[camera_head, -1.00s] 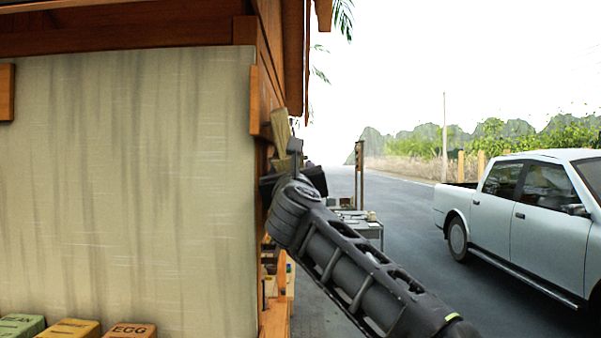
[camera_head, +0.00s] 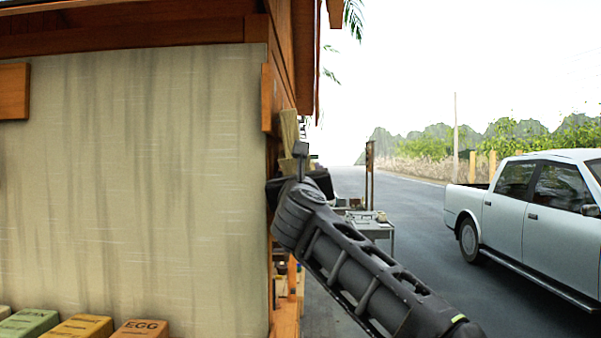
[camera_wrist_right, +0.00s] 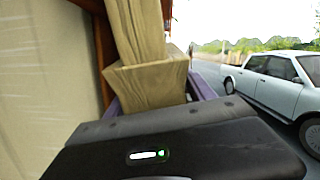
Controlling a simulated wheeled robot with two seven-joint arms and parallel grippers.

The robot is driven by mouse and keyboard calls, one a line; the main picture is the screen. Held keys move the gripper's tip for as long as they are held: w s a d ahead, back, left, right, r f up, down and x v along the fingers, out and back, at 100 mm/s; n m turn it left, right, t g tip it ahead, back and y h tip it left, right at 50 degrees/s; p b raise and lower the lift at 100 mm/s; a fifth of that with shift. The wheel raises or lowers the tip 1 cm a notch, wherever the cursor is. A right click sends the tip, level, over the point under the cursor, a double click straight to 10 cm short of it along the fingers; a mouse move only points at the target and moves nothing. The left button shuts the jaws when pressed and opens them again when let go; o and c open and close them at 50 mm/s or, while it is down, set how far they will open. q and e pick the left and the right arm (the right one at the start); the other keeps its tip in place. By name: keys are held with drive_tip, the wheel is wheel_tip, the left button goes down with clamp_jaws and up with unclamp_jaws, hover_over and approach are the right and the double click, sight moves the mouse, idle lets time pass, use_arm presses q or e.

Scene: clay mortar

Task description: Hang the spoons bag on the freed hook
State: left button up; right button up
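A tan cloth-like bag (camera_head: 289,127), which I take to be the spoons bag, rises just beyond my right gripper (camera_head: 301,160) at the hut's right corner. In the right wrist view the bag (camera_wrist_right: 145,80) fills the space right in front of the dark gripper body, with a long narrow part going up and a wider folded part below. My right gripper appears shut on it, though its fingertips are hidden behind the gripper body and the bag. No spoons and no hook can be made out. My left gripper is out of view.
The hut's pale wall (camera_head: 140,180) and wooden corner post (camera_head: 267,100) stand close left of the right gripper. Egg-labelled and other coloured boxes (camera_head: 140,329) line the bottom left. A grey table (camera_head: 372,226) stands behind the arm. A pickup (camera_head: 530,215) is on the road at right.

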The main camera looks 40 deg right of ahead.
drive_tip(key=o, duration=0.3)
drive_tip(key=shift+o, duration=0.5)
drive_tip(key=shift+s+d+r, duration=0.1)
drive_tip(key=shift+r, duration=0.05)
drive_tip(key=b+v, duration=0.3)
drive_tip(key=v, duration=0.4)
drive_tip(key=shift+s+a+b, duration=0.25)
drive_tip(key=shift+s+b, duration=0.1)
